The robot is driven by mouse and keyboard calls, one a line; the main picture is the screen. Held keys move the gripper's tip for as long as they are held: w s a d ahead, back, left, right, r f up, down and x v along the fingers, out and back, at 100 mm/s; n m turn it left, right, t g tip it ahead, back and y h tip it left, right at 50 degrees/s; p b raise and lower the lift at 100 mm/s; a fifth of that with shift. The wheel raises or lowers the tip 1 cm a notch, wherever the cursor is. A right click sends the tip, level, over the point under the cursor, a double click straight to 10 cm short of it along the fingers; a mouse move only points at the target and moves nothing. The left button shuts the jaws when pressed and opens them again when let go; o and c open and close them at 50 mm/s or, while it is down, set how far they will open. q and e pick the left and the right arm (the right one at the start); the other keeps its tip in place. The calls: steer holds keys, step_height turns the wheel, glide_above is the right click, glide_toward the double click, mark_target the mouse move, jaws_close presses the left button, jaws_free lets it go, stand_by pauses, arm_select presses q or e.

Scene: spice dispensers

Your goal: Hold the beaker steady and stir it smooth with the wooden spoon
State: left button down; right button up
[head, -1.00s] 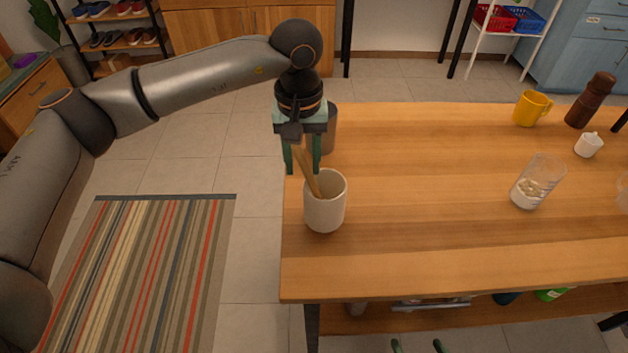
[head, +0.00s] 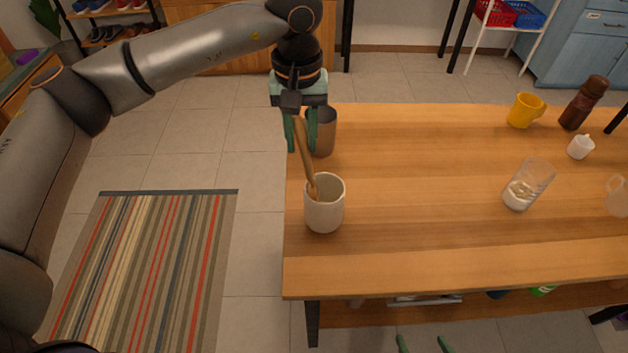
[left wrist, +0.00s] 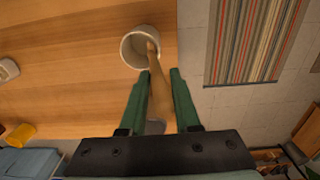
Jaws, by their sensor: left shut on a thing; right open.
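The wooden spoon (head: 305,155) stands tilted, its lower end in the mouth of a cream cup (head: 324,212) at the table's left edge. My left gripper (head: 301,148) is shut on the spoon's upper part, above and behind the cup. In the left wrist view, the spoon (left wrist: 158,92) runs between the fingers (left wrist: 160,72) to the cup (left wrist: 139,49). The clear beaker (head: 528,182) stands upright at the right of the table, with white, lumpy-looking contents low inside. My right gripper (head: 425,345) is open and empty at the bottom edge, well away from the beaker.
A dark grey cup (head: 325,132) stands right behind the left fingers. A yellow mug (head: 525,110), brown mill (head: 583,103), small white pot (head: 580,147) and clear glass vessel (head: 617,196) stand around the beaker. The middle of the wooden table (head: 425,190) is clear.

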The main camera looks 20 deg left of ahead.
arm_select(q)
steer(key=shift+s+a+r+p, duration=0.1)
steer(key=shift+r+p, duration=0.65)
steer(key=shift+r, duration=0.6)
steer(key=shift+a+r+p, duration=0.1)
steer(key=shift+r+p, duration=0.65)
steer(key=shift+r, duration=0.55)
steer(key=shift+d, duration=0.1)
